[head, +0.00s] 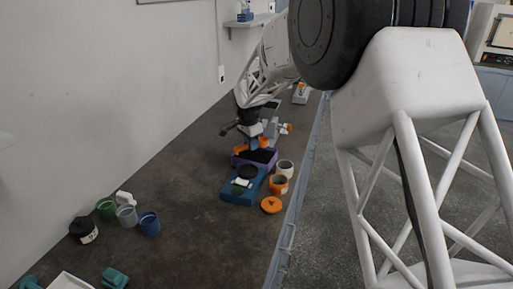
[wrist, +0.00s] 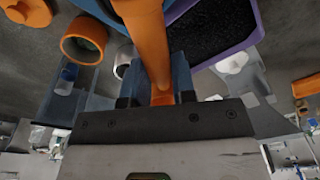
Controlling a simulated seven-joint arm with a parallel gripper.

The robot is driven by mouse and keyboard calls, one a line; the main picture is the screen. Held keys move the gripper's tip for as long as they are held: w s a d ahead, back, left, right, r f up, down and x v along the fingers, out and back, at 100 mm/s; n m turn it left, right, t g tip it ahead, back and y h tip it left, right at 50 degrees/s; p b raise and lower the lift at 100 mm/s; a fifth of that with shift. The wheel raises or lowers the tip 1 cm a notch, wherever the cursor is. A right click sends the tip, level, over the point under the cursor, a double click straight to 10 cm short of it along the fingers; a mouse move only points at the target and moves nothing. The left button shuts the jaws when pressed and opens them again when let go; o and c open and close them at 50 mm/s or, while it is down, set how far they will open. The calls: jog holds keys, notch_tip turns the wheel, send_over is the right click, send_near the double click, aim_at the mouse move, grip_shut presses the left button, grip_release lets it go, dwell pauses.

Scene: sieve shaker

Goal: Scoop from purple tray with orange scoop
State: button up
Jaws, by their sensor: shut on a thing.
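The purple tray (head: 241,160) stands on the bench below my gripper in the head view. In the wrist view the purple tray (wrist: 243,43) is at the top right, with dark granular material in it. My gripper (wrist: 158,88) is shut on the handle of the orange scoop (wrist: 147,35). The handle runs up between the fingers and out of the frame, so the scoop's bowl is not seen there. In the head view my gripper (head: 254,142) is over the tray, and orange shows at it. I cannot tell whether the scoop touches the material.
A blue device (head: 232,194) stands in front of the tray. To its right are an orange cup (head: 278,187), a pale cup (head: 285,168) and an orange lid (head: 271,205). Green (head: 106,210), grey (head: 127,217) and blue (head: 149,226) cups stand at left. The middle of the bench is clear.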

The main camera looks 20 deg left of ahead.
jog(key=w+a+f+m, duration=0.2)
jog(key=w+a+m, duration=0.2)
jog(key=w+a, duration=0.2)
jog(key=shift+f+m+h, duration=0.2)
jog(key=shift+m+h, duration=0.1)
jog(key=shift+d+r+g+y, duration=0.1)
jog(key=shift+g+y, duration=0.4)
